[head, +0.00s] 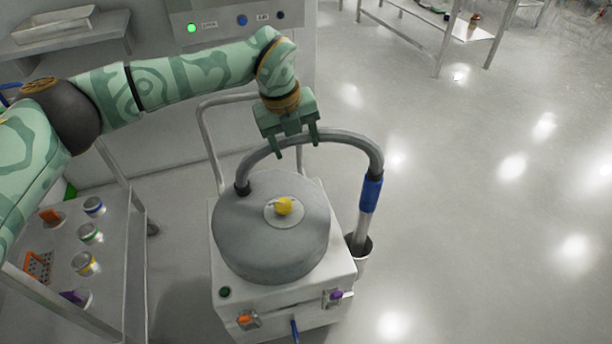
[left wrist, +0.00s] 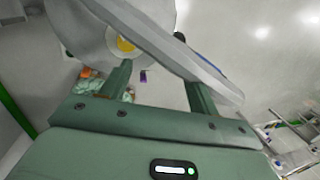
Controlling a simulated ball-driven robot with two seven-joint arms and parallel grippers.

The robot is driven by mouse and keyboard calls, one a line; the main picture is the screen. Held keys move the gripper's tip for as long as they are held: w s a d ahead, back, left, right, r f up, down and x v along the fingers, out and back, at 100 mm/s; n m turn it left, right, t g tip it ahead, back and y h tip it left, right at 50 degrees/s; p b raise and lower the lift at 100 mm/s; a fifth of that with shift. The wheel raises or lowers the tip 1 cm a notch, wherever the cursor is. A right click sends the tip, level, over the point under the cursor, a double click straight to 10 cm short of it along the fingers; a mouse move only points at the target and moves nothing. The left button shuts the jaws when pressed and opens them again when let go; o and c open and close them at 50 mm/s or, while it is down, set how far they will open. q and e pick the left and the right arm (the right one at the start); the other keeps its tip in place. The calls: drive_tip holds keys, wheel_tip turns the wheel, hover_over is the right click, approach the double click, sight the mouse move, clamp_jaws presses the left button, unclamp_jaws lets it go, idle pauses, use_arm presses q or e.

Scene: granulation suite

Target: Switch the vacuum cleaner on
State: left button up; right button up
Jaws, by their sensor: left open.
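The vacuum cleaner (head: 268,243) has a white boxy body, a round grey lid and a yellow knob (head: 284,206) on a pale disc. A dark green round button (head: 225,292) sits at the body's front left corner. An orange part (head: 248,319), a purple part (head: 336,295) and a blue part (head: 295,330) show at its front. A grey hose (head: 345,139) arches from the lid to a blue grip. My left gripper (head: 298,151) is open above the lid's far side, beside the hose arch. The left wrist view shows its fingers (left wrist: 158,78) with the hose crossing them.
A metal cart (head: 112,255) with small containers and an orange rack stands at the left. A wall panel (head: 230,22) with a lit green lamp is behind. A metal table (head: 470,25) stands at the back. The floor at right is clear.

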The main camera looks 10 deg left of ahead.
use_arm(q)
drive_tip(key=s+a+n+g+y, duration=0.2)
drive_tip(key=s+a+n, duration=0.1)
drive_tip(key=b, duration=0.6)
hover_over(283, 204)
wheel_tip(283, 204, down, 12)
drive_tip(key=shift+r, duration=0.15)
wheel_tip(283, 204, down, 4)
drive_tip(key=shift+f+b, duration=0.1)
drive_tip(key=shift+b, duration=0.7)
drive_tip(key=shift+f, duration=0.2)
use_arm(e)
drive_tip(key=w+d+f+n+t+h, duration=0.1)
drive_tip(key=w+n, duration=0.1)
drive_tip(key=w, duration=0.9)
drive_tip(key=shift+w+d+f, duration=0.15)
drive_tip(key=shift+d+f, duration=0.15)
drive_tip(key=shift+f, duration=0.1)
use_arm(q)
drive_tip(key=c, duration=1)
